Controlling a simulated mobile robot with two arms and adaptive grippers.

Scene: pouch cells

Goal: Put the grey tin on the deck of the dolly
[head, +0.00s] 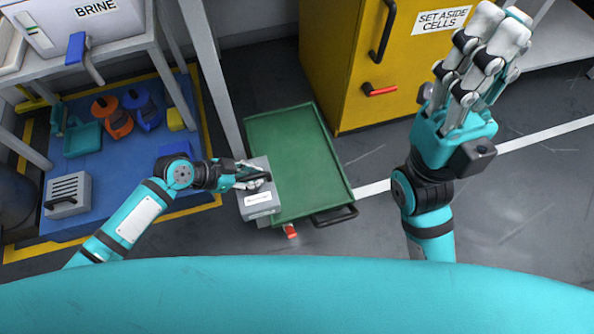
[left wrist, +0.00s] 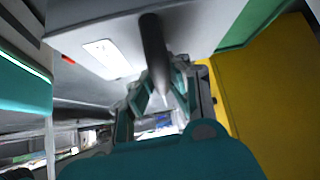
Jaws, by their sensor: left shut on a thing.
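The grey tin (head: 259,203), a box with a white label and a dark handle, is in my left gripper (head: 254,178). In the head view it overlaps the near left edge of the green dolly (head: 298,160); its height above the deck is hard to tell. The deck looks empty. In the left wrist view the tin (left wrist: 200,25) fills the top, and the fingers of my left gripper (left wrist: 165,90) close around its dark handle (left wrist: 154,50). My right gripper (head: 490,50) is raised at the right, away from the dolly; its finger opening is unclear.
A yellow cabinet (head: 340,60) labelled SET ASIDE CELLS stands behind the dolly. A blue mat (head: 110,170) at the left holds a grey vented box (head: 68,195) and orange and blue items. A bench with a BRINE container (head: 85,25) stands above it. The dolly's black handle (head: 335,215) faces me.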

